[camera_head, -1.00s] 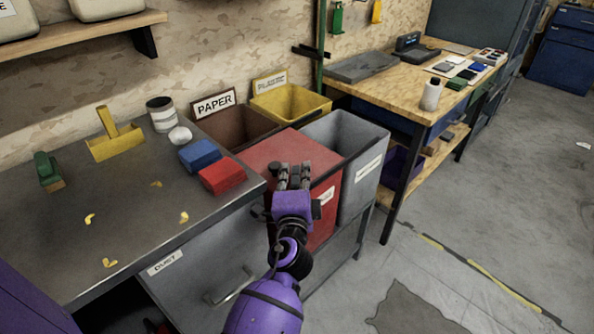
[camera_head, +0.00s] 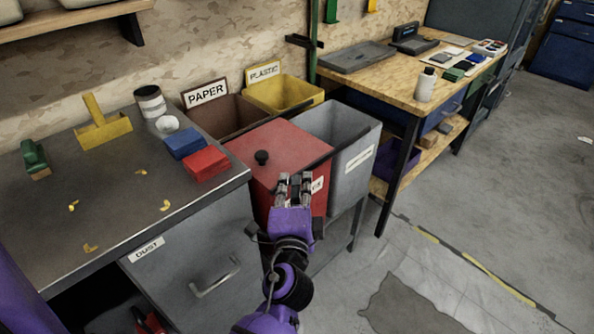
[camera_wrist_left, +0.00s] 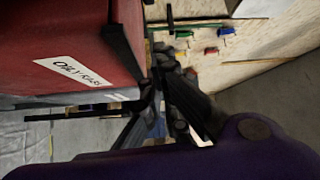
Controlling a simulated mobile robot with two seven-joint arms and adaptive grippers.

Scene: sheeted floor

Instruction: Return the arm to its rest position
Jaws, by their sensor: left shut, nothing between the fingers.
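My left gripper (camera_head: 294,190) is shut and empty in the head view, in front of the front edge of the red lidded bin (camera_head: 268,160). In the left wrist view the fingers (camera_wrist_left: 165,80) are together beside the red bin's labelled face (camera_wrist_left: 70,60). My right gripper is not seen in either view.
The grey metal bench (camera_head: 110,190) with red and blue blocks stands left. The grey bin (camera_head: 350,150) is close on the right, with the brown paper bin (camera_head: 222,118) and yellow plastic bin (camera_head: 285,95) behind. Open floor (camera_head: 450,230) lies at the right.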

